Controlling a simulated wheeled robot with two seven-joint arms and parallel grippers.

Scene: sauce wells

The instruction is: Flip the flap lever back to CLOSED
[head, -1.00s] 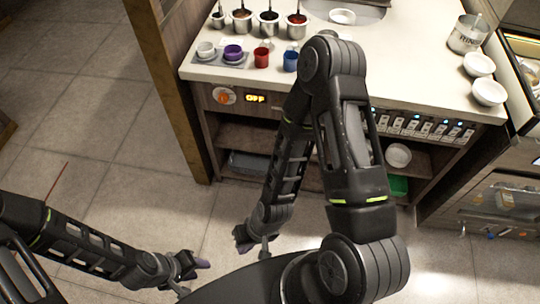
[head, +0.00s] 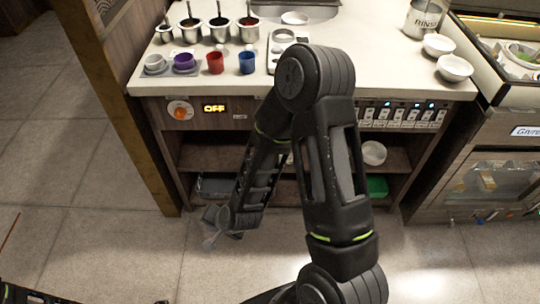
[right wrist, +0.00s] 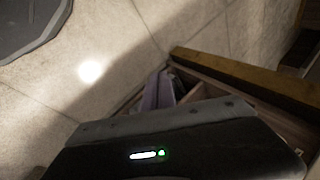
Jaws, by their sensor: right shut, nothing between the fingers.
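I cannot pick out a flap lever or a CLOSED label in either view. In the head view, the counter front carries a round orange knob (head: 180,110) beside a lit OFF display (head: 214,108). A row of small labelled switches with blue lights (head: 405,115) is further right. My right gripper (head: 212,238) hangs low in front of the shelves, apart from the counter front, shut and empty. My left gripper is out of view; only a bit of that arm shows at bottom left.
Steel sauce pots (head: 220,29), a red cup (head: 215,63) and a blue cup (head: 247,62) stand on the counter (head: 340,60). White bowls (head: 455,68) sit at right. A wooden post (head: 115,110) borders the left. My right arm hides part of the counter front. Floor at left is clear.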

